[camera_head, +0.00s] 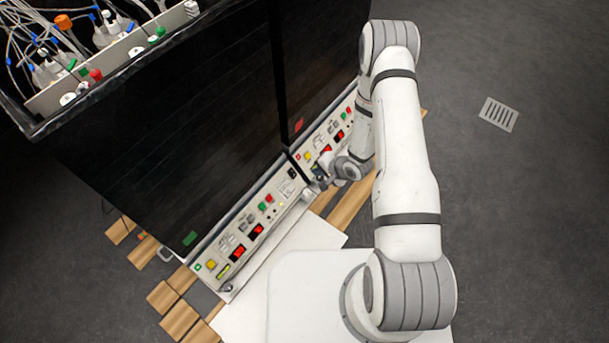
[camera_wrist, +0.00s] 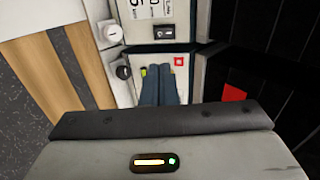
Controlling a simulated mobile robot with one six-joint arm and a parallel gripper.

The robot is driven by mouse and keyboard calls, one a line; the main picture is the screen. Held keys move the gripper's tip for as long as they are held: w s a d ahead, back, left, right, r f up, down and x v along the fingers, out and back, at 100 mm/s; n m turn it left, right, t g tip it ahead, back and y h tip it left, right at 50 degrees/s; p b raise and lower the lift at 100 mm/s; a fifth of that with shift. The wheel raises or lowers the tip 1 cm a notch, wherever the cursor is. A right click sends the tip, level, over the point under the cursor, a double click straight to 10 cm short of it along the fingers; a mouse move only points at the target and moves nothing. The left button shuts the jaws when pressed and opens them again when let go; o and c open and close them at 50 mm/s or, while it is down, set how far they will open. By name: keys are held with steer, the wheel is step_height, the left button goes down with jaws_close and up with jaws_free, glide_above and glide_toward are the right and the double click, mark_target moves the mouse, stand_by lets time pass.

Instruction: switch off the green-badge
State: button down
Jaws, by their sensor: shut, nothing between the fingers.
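The green-badge unit is the left dark cabinet in the head view, with a green badge (camera_head: 190,238) low on its front. Its control panel (camera_head: 225,240) has lit red displays, coloured buttons and a black switch (camera_head: 291,173) at the right end. In the wrist view a black rocker-like switch (camera_wrist: 163,32) sits just beyond the seam between two panels. My gripper (camera_wrist: 160,70) is shut and empty, its blue fingers over the neighbouring panel beside a small red square (camera_wrist: 179,61). In the head view my gripper (camera_head: 318,172) is near the panels' junction. Whether the fingertips touch is unclear.
The right cabinet carries a red badge (camera_head: 299,125), also in the wrist view (camera_wrist: 235,92). Wooden slats (camera_head: 178,318) lie below. Tubing and bottles (camera_head: 55,70) top the left unit. Open floor lies right, with a drain grate (camera_head: 498,114).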

mark_target(295, 174)
steer(key=b+x, duration=0.5)
steer(key=x, duration=0.7)
steer(key=shift+f, duration=0.2)
steer(key=shift+w+a+f+b, duration=0.35)
steer(key=shift+a+f, duration=0.05)
steer(key=shift+f, duration=0.05)
